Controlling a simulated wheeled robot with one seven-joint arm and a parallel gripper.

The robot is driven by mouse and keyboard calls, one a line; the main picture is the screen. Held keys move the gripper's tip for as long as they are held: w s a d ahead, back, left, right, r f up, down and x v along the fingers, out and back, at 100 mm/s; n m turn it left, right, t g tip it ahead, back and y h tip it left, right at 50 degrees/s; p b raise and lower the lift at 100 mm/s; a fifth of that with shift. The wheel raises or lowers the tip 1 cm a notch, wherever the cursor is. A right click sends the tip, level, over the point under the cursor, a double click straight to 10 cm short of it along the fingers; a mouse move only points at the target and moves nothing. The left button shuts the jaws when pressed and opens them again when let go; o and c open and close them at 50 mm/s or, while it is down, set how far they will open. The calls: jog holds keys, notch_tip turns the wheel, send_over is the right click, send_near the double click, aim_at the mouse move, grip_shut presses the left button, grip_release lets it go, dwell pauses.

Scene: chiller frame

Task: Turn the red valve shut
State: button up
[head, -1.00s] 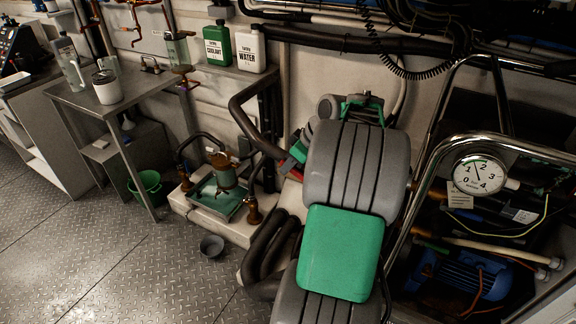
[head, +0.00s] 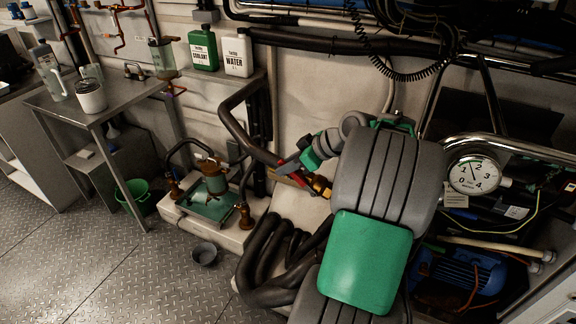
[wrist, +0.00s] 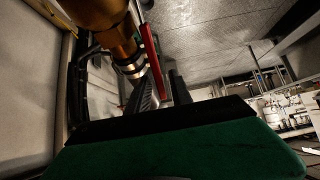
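The red valve handle (head: 287,168) shows in the head view as a short red bar at the end of the dark hose, left of a brass valve body (head: 320,187). My gripper (head: 296,166), with its green part just behind, is at the handle. In the wrist view the red handle (wrist: 150,58) runs as a long narrow bar beside the brass fitting (wrist: 122,50). Its near end lies between the dark fingers of my gripper (wrist: 165,92). The fingers are close on either side of it; whether they grip it is not clear.
Thick black hoses (head: 270,262) curve below my arm. A pump on a pale plinth (head: 213,192) is at left.

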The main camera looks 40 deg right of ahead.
jog(key=shift+o, duration=0.2)
notch_tip(320, 180, up, 3)
jog(key=shift+r, duration=0.1)
jog(key=s+a+r+p, duration=0.3)
jog(key=s+a+r, duration=0.3)
jog(key=s+r, duration=0.3)
jog(key=s, duration=0.3)
jog(key=shift+s+r, duration=0.3)
jog(key=shift+r, duration=0.1)
